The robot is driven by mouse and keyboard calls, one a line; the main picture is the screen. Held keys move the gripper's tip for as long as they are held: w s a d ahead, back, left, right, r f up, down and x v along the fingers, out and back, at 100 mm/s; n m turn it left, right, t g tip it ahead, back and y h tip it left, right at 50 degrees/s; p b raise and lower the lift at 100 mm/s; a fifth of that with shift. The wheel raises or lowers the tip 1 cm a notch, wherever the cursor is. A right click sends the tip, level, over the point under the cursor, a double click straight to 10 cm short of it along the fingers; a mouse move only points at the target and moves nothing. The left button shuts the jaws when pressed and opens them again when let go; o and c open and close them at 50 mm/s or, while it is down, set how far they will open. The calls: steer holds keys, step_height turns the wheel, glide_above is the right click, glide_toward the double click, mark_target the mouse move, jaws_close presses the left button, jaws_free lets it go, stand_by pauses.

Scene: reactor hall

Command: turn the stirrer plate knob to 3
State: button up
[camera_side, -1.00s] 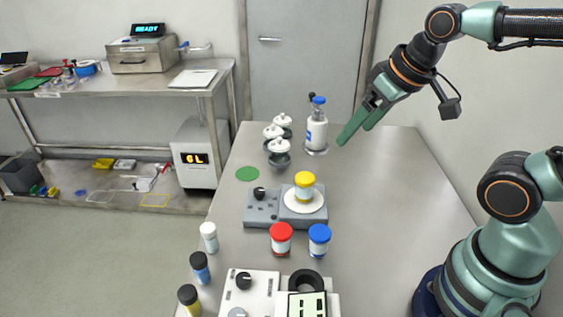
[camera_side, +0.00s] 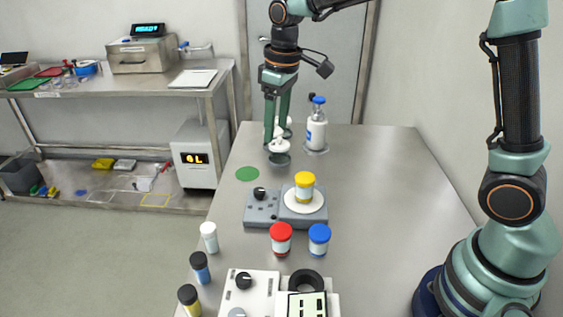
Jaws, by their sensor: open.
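The stirrer plate (camera_side: 286,219) is a grey unit in the middle of the table, with a round white top that bears a yellow-capped jar (camera_side: 304,187). Its black knob (camera_side: 260,193) stands on the left part of the unit. I cannot read the knob's scale. My gripper (camera_side: 277,140) is open and points down, farther back than the stirrer plate. Its green fingers overlap the white-lidded grey pots (camera_side: 280,158) in the picture and partly hide them. I cannot tell whether they touch.
A white bottle with a blue cap (camera_side: 316,130) stands right of my gripper. Red-capped (camera_side: 281,239) and blue-capped (camera_side: 319,239) jars stand in front of the stirrer plate. A white device with a black knob (camera_side: 243,281) is nearest. The table's right side (camera_side: 390,200) is clear.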

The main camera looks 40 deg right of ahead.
steer(key=n+g, duration=0.1)
glide_above(259, 190)
step_height(259, 190, down, 6)
step_height(259, 190, down, 12)
steer(key=shift+f, duration=0.1)
stand_by(0.3)
jaws_close()
